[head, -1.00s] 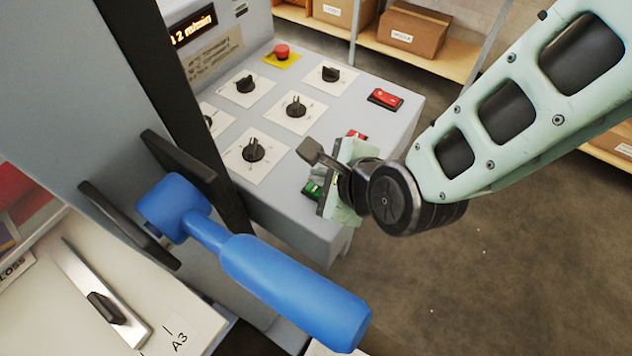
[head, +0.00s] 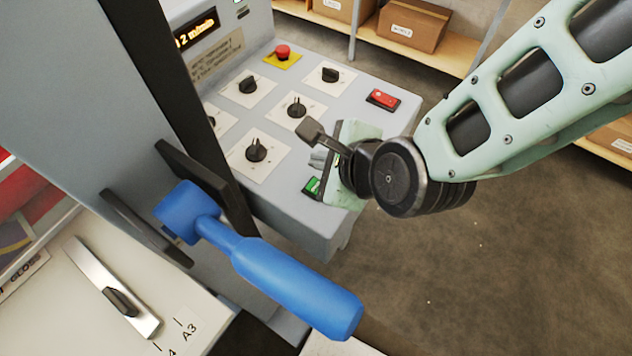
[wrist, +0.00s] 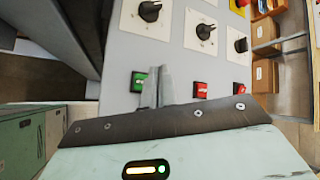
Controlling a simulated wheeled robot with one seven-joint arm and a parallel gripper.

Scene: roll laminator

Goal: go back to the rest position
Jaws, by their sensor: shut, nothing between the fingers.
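My gripper (head: 318,160) hangs over the near right part of the grey control panel (head: 330,115), at the lower end of my pale green arm. Its fingers are together with nothing between them. In the wrist view the closed fingers (wrist: 157,88) point at the panel, between a green rocker switch (wrist: 138,82) and a red rocker switch (wrist: 201,90). In the head view the green switch (head: 312,187) shows just below the fingers. I cannot tell whether the fingers touch the panel.
A blue lever handle (head: 290,285) juts out at front left, near the gripper. The panel carries several black knobs (head: 256,150), a red emergency button (head: 283,52) and another red switch (head: 383,99). Shelves with boxes (head: 413,25) stand behind. Floor at right is clear.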

